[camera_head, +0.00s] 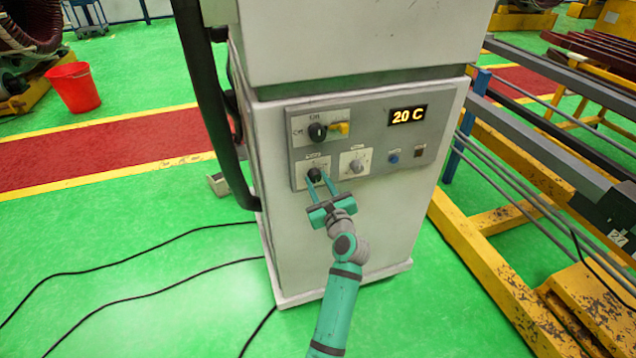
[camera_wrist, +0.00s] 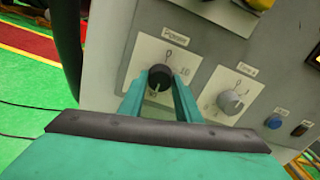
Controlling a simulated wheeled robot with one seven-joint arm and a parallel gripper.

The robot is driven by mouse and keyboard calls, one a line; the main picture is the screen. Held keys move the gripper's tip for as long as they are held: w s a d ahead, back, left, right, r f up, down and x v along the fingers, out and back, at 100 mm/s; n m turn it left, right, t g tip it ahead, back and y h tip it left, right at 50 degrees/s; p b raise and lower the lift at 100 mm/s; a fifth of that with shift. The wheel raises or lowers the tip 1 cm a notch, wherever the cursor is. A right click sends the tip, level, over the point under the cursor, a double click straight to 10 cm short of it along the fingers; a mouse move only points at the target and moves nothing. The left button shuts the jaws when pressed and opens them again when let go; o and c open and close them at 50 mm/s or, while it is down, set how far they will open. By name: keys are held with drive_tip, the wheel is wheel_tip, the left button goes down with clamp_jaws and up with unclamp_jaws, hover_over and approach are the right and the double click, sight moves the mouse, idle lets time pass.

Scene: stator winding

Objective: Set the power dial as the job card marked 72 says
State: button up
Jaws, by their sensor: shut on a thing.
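The power dial (camera_wrist: 159,82) is a black knob on a pale plate labelled "Power" in the wrist view. Numbers are printed around it, a 10 at its right among them; the others are hard to read. It also shows low on the left of the grey control panel in the head view (camera_head: 314,174). My gripper (camera_head: 321,183) has its two teal fingers on either side of this knob and is shut on it. The fingers also show in the wrist view (camera_wrist: 160,98). No job card marked 72 is in view.
The white cabinet (camera_head: 340,245) also carries a black on/off switch (camera_head: 317,131), a yellow piece (camera_head: 340,129), a grey dial (camera_head: 355,166), a blue button (camera_head: 393,157) and a display (camera_head: 407,116) reading 20 C. A black hose (camera_head: 208,100) hangs at its left side.

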drive_tip(key=shift+f, duration=0.15)
drive_tip(key=o, duration=1.1)
drive_tip(key=shift+c, duration=0.2)
drive_tip(key=v, duration=1)
drive_tip(key=shift+s+d, duration=0.15)
drive_tip(key=shift+s, duration=0.25)
drive_tip(key=s+d+f+n+g+h, duration=0.1)
drive_tip(key=s+d+f+n+h, duration=0.15)
drive_tip(key=s+f+n, duration=0.55)
drive_tip(key=s+d+f+n+g+h, duration=0.1)
drive_tip(key=s+f+n+h, duration=0.25)
drive_tip(key=s+f, duration=0.85)
drive_tip(key=s+a+r+n, duration=0.2)
drive_tip(key=s+n, duration=0.4)
drive_tip(key=s, duration=0.4)
drive_tip(key=s+a+r+n, duration=0.3)
drive_tip(key=s+n, duration=0.3)
drive_tip(key=s, duration=0.4)
drive_tip(key=s+a+r+n, duration=0.2)
drive_tip(key=s+n, duration=0.4)
drive_tip(key=s, duration=0.4)
drive_tip(key=shift+r, duration=0.65)
